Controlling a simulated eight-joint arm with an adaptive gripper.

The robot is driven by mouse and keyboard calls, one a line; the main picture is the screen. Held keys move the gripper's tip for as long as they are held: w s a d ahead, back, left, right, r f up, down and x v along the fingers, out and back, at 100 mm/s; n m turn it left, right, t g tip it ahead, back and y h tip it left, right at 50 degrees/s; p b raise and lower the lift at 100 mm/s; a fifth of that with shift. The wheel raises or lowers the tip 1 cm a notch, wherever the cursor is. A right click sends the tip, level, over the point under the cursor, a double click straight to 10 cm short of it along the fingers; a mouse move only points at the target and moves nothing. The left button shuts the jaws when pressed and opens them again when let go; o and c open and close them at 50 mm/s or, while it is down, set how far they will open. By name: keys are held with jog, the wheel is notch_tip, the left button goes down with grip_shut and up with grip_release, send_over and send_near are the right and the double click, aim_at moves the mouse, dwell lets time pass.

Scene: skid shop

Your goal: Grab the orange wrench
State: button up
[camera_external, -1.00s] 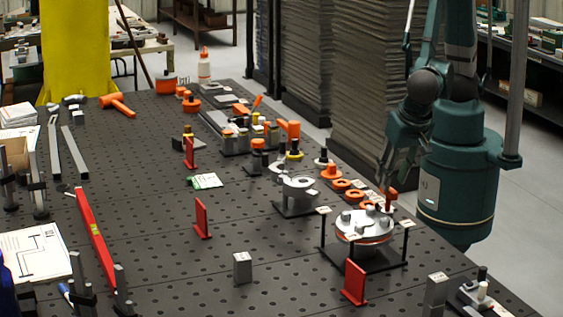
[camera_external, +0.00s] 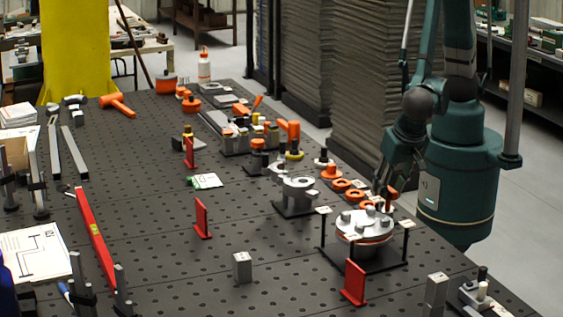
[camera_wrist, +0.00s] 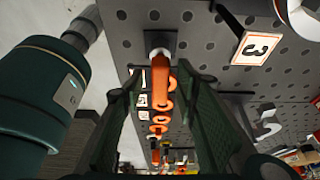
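A long orange piece (camera_wrist: 160,85), which looks like the orange wrench, lies between my fingers in the wrist view, with a pale round end beyond it. In the external view its orange part (camera_external: 392,195) shows beside my gripper (camera_external: 384,186), at the right edge of the black table. My gripper (camera_wrist: 160,72) is open, with one dark green finger on each side of the orange piece. Gaps show between the piece and both fingers. The lower part of the piece is hard to make out, and its jaw shape cannot be told.
Orange rings (camera_external: 341,185) lie in a row behind the gripper. A grey flange on a black stand (camera_external: 364,222) is just in front. An orange hammer (camera_external: 118,105) lies far left on the perforated table. Red uprights (camera_external: 202,218) stand mid-table, with free room around them.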

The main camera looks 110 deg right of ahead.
dwell(0.3)
grip_shut()
jog(key=shift+r, duration=0.15)
jog(key=shift+r, duration=4.85)
